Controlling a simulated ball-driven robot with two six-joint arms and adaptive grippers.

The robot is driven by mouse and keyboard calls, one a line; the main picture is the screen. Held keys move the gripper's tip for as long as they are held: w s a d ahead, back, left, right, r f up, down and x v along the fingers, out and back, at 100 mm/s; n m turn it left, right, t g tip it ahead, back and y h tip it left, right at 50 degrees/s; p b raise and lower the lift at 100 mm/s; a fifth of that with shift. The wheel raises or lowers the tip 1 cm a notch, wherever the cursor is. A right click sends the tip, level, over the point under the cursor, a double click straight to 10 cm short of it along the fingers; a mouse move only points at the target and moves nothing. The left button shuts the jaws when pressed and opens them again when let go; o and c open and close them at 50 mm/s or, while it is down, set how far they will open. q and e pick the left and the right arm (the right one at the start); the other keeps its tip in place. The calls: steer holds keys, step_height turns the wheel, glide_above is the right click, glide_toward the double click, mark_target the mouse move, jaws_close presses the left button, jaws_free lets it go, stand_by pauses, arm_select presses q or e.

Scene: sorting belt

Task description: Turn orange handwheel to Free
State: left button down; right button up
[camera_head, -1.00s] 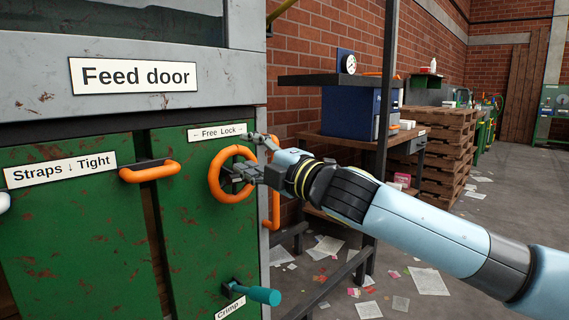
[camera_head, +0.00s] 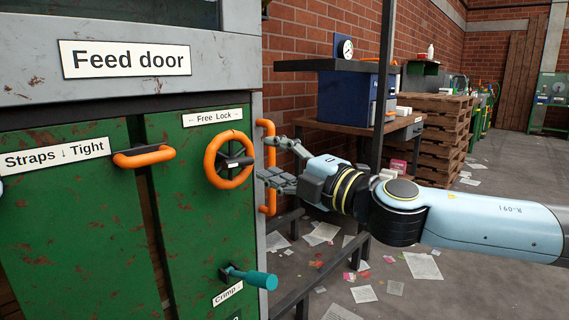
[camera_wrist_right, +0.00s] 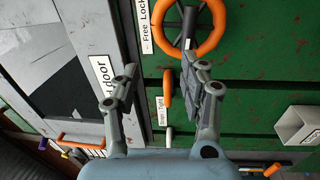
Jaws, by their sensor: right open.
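The orange handwheel (camera_head: 209,159) is mounted on the green panel, with a dark hub and spokes. Above it is a label (camera_head: 213,117) reading "Free" on the left and "Lock" on the right. My right gripper (camera_head: 266,160) is open and empty, just right of the wheel and apart from it in the head view. In the right wrist view the handwheel (camera_wrist_right: 217,30) shows at the top, beyond the open fingers (camera_wrist_right: 160,75). Its upper part is cut off there. My left gripper is not in view.
An orange vertical handle (camera_head: 267,195) stands right behind my fingers. An orange horizontal handle (camera_head: 144,157) is left of the wheel, and a teal crank handle (camera_head: 254,278) is below. A workbench (camera_head: 352,135) stands behind my right arm.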

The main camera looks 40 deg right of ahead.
steer(key=shift+s+f, duration=0.2)
steer(key=shift+s, duration=0.75)
